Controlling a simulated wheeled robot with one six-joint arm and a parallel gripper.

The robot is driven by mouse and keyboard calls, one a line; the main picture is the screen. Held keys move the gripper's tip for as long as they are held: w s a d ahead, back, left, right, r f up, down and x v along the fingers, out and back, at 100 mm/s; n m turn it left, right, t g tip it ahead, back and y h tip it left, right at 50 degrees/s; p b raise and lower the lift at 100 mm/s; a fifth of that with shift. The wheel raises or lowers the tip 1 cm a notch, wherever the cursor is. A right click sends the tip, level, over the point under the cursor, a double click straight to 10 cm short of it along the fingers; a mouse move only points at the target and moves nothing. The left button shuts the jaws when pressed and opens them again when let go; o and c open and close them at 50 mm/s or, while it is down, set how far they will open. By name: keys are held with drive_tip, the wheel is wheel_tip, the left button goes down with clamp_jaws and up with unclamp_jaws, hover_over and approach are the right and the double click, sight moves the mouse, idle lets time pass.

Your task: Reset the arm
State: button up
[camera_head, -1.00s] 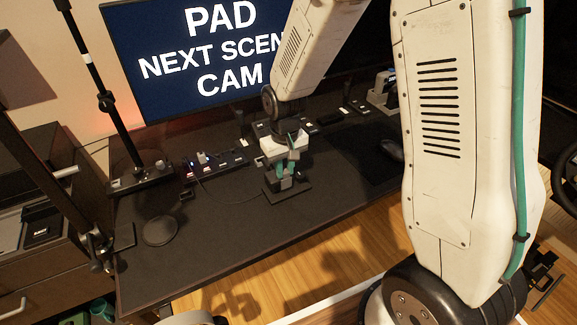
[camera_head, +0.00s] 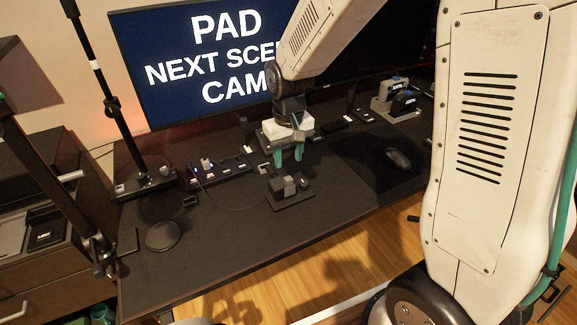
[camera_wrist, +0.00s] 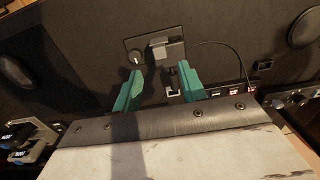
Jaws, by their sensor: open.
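My gripper (camera_head: 289,156) has teal fingers and hangs above the dark desk (camera_head: 225,235) in the head view. Its fingers are apart with nothing between them. A small dark device with a grey block and a knob (camera_head: 290,190) lies on the desk just below and in front of the gripper, apart from it. In the wrist view the open fingers (camera_wrist: 158,88) show from above, with the device (camera_wrist: 157,52) beyond their tips.
A monitor (camera_head: 200,65) stands at the back. A power strip (camera_head: 215,168), a round black disc (camera_head: 162,236), a mouse (camera_head: 397,158) and a grey stand (camera_head: 397,98) are on the desk. A black pole (camera_head: 105,90) rises at the left. The front of the desk is largely clear.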

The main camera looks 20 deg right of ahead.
drive_tip(key=shift+r, duration=0.45)
drive_tip(key=s+d+r, duration=0.1)
drive_tip(key=s+r, duration=0.4)
drive_tip(key=s, duration=0.3)
drive_tip(key=s+d+r+t, duration=0.1)
drive_tip(key=s+d+r, duration=0.1)
drive_tip(key=s+r, duration=0.3)
drive_tip(key=s+d+r+m, duration=0.1)
drive_tip(key=s+r, duration=0.5)
drive_tip(key=s, duration=0.7)
drive_tip(key=shift+d, duration=0.55)
